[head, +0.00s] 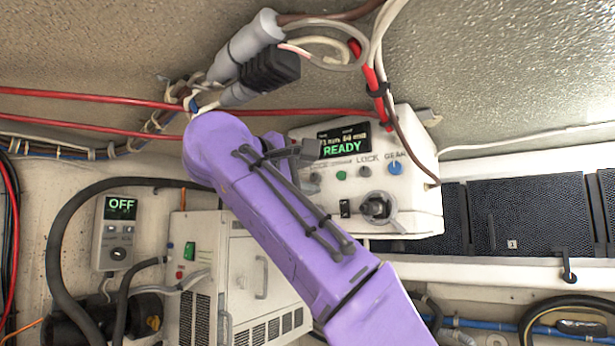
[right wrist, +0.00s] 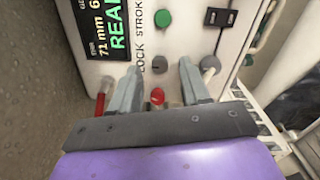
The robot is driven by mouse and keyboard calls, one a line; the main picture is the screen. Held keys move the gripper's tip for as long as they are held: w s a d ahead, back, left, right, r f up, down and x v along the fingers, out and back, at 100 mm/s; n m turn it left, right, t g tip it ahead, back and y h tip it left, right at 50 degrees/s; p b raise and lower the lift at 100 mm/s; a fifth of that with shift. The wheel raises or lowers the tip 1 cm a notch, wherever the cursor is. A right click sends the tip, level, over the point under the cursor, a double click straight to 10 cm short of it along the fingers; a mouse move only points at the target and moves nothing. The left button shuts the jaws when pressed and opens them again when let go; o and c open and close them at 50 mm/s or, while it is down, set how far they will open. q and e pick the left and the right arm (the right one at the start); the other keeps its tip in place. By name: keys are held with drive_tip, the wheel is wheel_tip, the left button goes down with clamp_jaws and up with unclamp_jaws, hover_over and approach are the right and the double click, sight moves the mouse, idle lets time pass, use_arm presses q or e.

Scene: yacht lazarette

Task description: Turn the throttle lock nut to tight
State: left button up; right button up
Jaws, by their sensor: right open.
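A white control box (head: 420,190) on the wall has a lit display (head: 343,142) reading READY. No label naming a throttle shows clearly. In the right wrist view a grey knob (right wrist: 158,65) beside a LOCK label lies between my fingertips. A second grey knob (head: 365,171) sits under another LOCK label in the head view. I cannot tell for sure which is the throttle lock nut, or how either is set. My right gripper (right wrist: 160,75) is open, at the panel's left part, with nothing visible in its grasp. It also shows in the head view (head: 305,155). My left gripper is not in view.
Near the knobs are a green button (head: 341,175), a blue GEAR knob (head: 395,168), a black rocker switch (head: 345,208) and a large dark round fitting (head: 378,207). A red knob (right wrist: 157,97) is close to the fingers. Cables (head: 375,70) hang above the box.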

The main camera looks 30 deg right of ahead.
drive_tip(key=v, duration=0.9)
drive_tip(key=shift+a, duration=0.2)
drive_tip(key=shift+s, duration=0.1)
drive_tip(key=shift+a, duration=0.1)
